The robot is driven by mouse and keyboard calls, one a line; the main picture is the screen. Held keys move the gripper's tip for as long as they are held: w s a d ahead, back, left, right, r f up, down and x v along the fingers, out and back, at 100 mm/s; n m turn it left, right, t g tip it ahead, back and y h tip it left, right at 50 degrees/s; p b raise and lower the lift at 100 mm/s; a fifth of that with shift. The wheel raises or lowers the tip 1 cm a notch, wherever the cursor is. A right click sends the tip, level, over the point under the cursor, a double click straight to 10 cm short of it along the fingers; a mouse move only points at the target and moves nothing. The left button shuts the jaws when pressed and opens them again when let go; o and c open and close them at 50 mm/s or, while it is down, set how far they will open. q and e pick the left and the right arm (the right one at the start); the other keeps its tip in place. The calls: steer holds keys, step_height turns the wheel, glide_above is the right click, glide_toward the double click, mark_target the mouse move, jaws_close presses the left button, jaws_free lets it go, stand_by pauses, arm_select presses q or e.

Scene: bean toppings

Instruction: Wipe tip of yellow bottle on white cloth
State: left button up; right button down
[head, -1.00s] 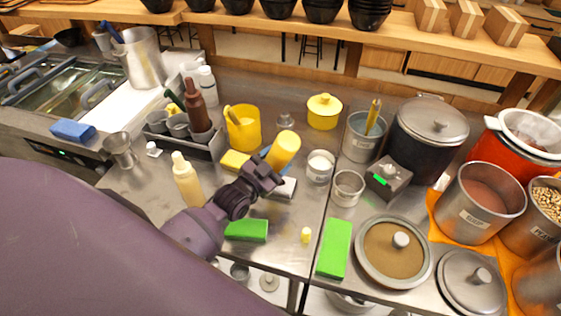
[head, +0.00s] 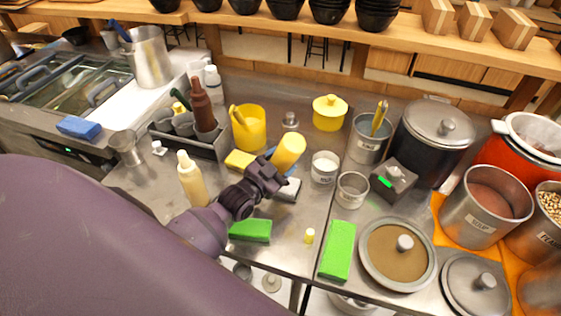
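My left gripper (head: 279,173) is shut on a yellow bottle (head: 290,149), over the middle of the steel counter. The bottle is tilted, with its broad end up and to the right. Its lower end and tip are hidden behind the gripper. A white cloth (head: 291,189) lies flat just below the gripper, partly covered by it. I cannot tell whether the tip touches the cloth. A small yellow cap (head: 309,236) stands on the counter nearer the front. My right gripper is not in view.
A pale yellow bottle (head: 191,180) stands left of my gripper. A yellow sponge (head: 240,160) and yellow container (head: 248,128) are behind it. Green sponges (head: 250,230) (head: 338,250) lie in front. A white-filled cup (head: 324,167) and a metal cup (head: 352,189) stand to the right.

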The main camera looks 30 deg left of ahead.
mark_target(294, 161)
arm_select(q)
steer(key=shift+f, duration=0.75)
stand_by(1.8)
steer(key=shift+d, duration=0.1)
steer(key=shift+w+d, duration=0.2)
steer(key=shift+d, duration=0.65)
steer(key=shift+w+d, duration=0.2)
steer(key=shift+d, duration=0.6)
steer(key=shift+w+d, duration=0.2)
steer(key=shift+d, duration=0.65)
steer(key=shift+r, duration=3.05)
steer(key=shift+c, duration=0.2)
steer(key=shift+r, duration=0.1)
